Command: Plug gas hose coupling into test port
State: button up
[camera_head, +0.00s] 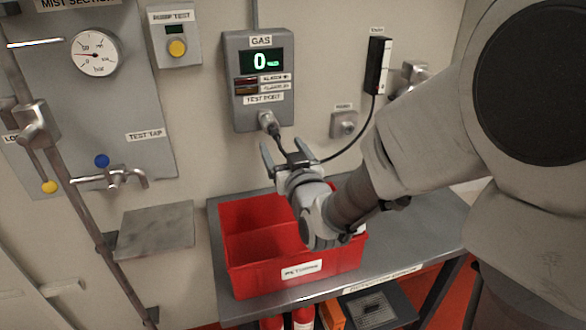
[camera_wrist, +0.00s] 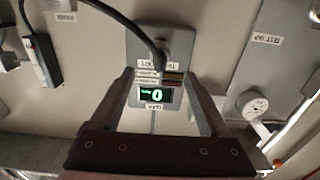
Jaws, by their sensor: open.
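The grey gas unit (camera_head: 258,78) is on the wall, its green display reading 0; the wrist view shows it upside down (camera_wrist: 175,48). Its test port (camera_head: 265,116) is at the lower edge, under the TEST PORT label. The dark hose coupling (camera_head: 274,130) is at the port, with the black hose (camera_head: 350,143) trailing from it to the right. In the wrist view the hose end (camera_wrist: 160,58) meets the unit there. I cannot tell how deeply it is seated. My gripper (camera_head: 284,148) is open and empty just below the coupling; its fingers (camera_wrist: 160,75) flank the unit in the wrist view.
A red bin (camera_head: 300,284) stands on the grey bench (camera_head: 400,255) below my gripper. The hose runs up to a black-and-white wall box (camera_head: 377,66). A small wall fitting (camera_head: 343,124) is right of the port. A test tap (camera_head: 115,177) and gauge (camera_head: 96,54) are left.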

jog(key=b+v, duration=0.7)
jog(key=b, duration=0.1)
jog(key=shift+b, duration=0.35)
jog(key=shift+r, duration=0.1)
jog(key=s+d+m+g+h+p, duration=0.1)
jog(key=s+d+g+p, duration=0.4)
jog(key=s, duration=0.5)
jog(key=s+d+m+g+h+p, duration=0.2)
jog(key=s+d+g+h+p, duration=0.2)
jog(key=s+d, duration=0.4)
jog(key=s+g+p, duration=0.1)
jog(key=s+g, duration=0.1)
jog(key=shift+g, duration=0.4)
